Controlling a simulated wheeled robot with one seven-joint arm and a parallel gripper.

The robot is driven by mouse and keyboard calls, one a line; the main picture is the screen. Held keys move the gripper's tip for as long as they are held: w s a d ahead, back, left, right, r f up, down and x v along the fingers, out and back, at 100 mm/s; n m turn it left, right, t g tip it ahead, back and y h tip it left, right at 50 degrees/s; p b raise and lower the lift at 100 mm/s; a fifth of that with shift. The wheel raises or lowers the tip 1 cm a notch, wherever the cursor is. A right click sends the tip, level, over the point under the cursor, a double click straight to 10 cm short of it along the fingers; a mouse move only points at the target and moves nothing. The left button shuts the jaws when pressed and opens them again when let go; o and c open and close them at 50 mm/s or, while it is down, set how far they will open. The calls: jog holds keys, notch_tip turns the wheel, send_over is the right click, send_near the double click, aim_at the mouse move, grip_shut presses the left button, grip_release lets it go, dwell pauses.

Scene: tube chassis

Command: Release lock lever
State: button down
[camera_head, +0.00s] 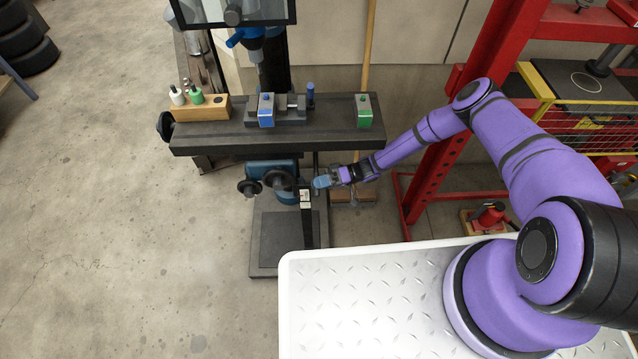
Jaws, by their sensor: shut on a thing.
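My gripper (321,182) has blue fingertips and is just under the right part of the machine's dark worktable (340,139), at the right of the blue clamp housing (268,172). It is shut on a small part there, which I take to be the lock lever; the fingers hide most of it. A black upright bar with a white label (305,197) is just left of the fingertips. I cannot tell whether this bar joins the held part. Round black knobs (276,181) are further left on the housing.
On the worktable are a vise (288,112), a green-topped block (364,111) and a wooden holder (207,109) with small bottles. A red frame (437,150) stands right of the machine, close to my arm. The floor at left is clear.

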jog(key=shift+r, duration=0.15)
jog(key=c, duration=1)
grip_release()
jog(key=shift+d, duration=0.1)
jog(key=v, duration=1)
jog(key=shift+w+d, duration=0.1)
jog(key=shift+d, duration=0.2)
